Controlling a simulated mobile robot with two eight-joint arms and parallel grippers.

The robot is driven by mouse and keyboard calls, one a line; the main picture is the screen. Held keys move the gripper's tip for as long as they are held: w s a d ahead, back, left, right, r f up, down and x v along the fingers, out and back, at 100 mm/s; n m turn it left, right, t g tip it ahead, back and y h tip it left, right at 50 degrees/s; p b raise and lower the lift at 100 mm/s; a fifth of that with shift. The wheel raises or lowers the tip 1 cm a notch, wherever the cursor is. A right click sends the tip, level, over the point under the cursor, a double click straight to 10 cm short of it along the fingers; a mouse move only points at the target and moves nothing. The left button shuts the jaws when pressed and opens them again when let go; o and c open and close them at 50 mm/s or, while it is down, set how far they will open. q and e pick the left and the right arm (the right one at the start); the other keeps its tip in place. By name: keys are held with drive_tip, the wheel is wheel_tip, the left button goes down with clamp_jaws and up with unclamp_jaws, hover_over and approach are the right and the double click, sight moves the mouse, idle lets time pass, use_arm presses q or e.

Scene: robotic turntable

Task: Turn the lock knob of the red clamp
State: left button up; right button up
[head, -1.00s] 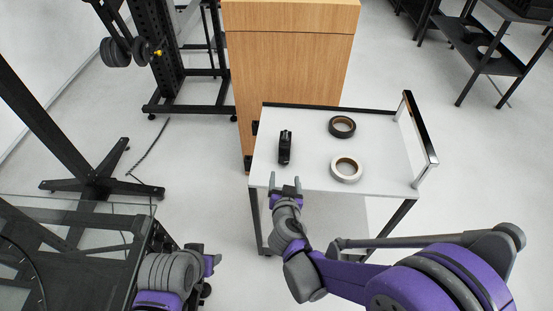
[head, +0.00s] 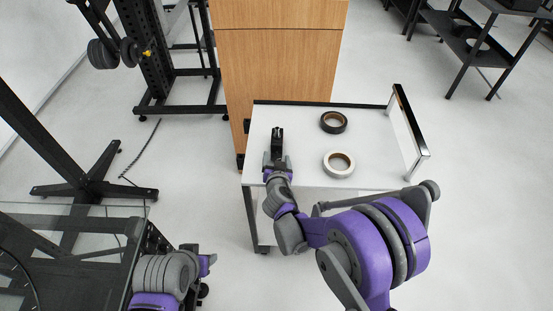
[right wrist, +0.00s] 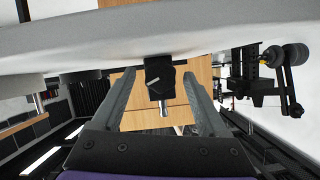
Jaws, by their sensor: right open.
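No red clamp shows. A small black device (head: 278,136) stands on the left part of the white cart top (head: 300,150). In the right wrist view, the black device (right wrist: 154,72) has a silver pin and a small pale lever on its face. My right gripper (head: 276,158) is at the near side of the device. In the right wrist view, my right gripper (right wrist: 157,85) is open, with the device showing between its two fingers; contact cannot be told. My left arm shows at the lower left in the head view; its gripper's jaws cannot be made out.
A black tape roll (head: 333,122) and a white tape roll (head: 339,164) lie on the cart to the right of the device. The cart has a raised handle (head: 408,130) at its right end. A wooden cabinet (head: 275,70) stands behind. A glass-topped table (head: 75,228) is at the left.

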drive_tip(key=shift+c, duration=0.3)
clamp_jaws()
drive_tip(key=shift+a+n+h, duration=0.15)
drive_tip(key=shift+n+h, duration=0.55)
drive_tip(key=shift+n, duration=0.3)
drive_tip(key=shift+a+n+h+b, duration=0.1)
drive_tip(key=shift+n+h+b, duration=0.8)
drive_tip(key=shift+n, duration=0.5)
